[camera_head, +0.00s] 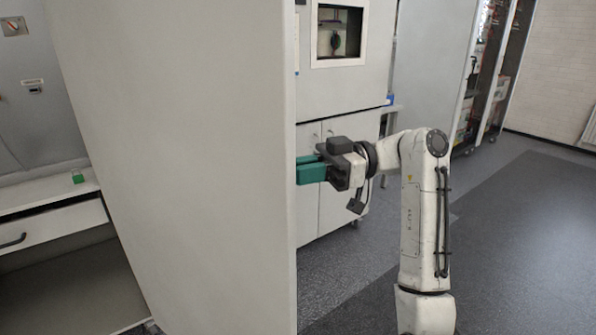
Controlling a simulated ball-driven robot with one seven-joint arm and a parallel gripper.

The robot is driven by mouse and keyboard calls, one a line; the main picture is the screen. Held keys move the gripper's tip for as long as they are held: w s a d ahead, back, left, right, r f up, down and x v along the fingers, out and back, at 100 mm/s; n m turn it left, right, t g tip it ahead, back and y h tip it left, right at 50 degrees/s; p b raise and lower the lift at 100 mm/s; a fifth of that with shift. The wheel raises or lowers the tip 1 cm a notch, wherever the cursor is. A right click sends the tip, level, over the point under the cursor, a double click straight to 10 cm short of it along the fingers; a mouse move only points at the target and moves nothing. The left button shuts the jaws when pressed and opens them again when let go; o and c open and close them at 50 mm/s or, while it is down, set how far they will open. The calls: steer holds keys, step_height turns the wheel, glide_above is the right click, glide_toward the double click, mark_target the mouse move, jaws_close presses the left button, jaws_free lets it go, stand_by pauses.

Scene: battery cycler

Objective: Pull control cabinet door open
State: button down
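A large plain grey panel (190,160), which looks like the control cabinet door, fills the left-centre of the head view. It stands upright, and its right edge runs from top to bottom of the picture. No handle shows on its visible face. My gripper (309,170) has teal fingers and is just right of that edge, pointing left. The fingertips end at the edge or are partly hidden behind it; I cannot tell whether they touch it. The two fingers look close together, but the gap between them is not clear. Nothing is visibly held.
Left of the panel are a grey unit with a rotary switch (14,27) and a drawer (50,228) with a dark handle. Behind my gripper stands a grey cabinet (340,85) with a window. Open racks (480,80) stand farther back. The dark floor (530,220) at right is clear.

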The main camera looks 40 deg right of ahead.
steer(key=shift+w+a+r, duration=0.15)
steer(key=shift+w+a, duration=0.05)
steer(key=shift+a, duration=0.1)
steer(key=c, duration=1.5)
jaws_free()
steer(key=o, duration=0.3)
steer(key=shift+w+a, duration=0.15)
steer(key=shift+a, duration=0.1)
steer(key=shift+o, duration=0.2)
steer(key=shift+d, duration=0.25)
steer(key=b+v, duration=0.1)
steer(key=v, duration=0.9)
steer(key=shift+s+d+f, duration=0.2)
steer(key=shift+d, duration=0.1)
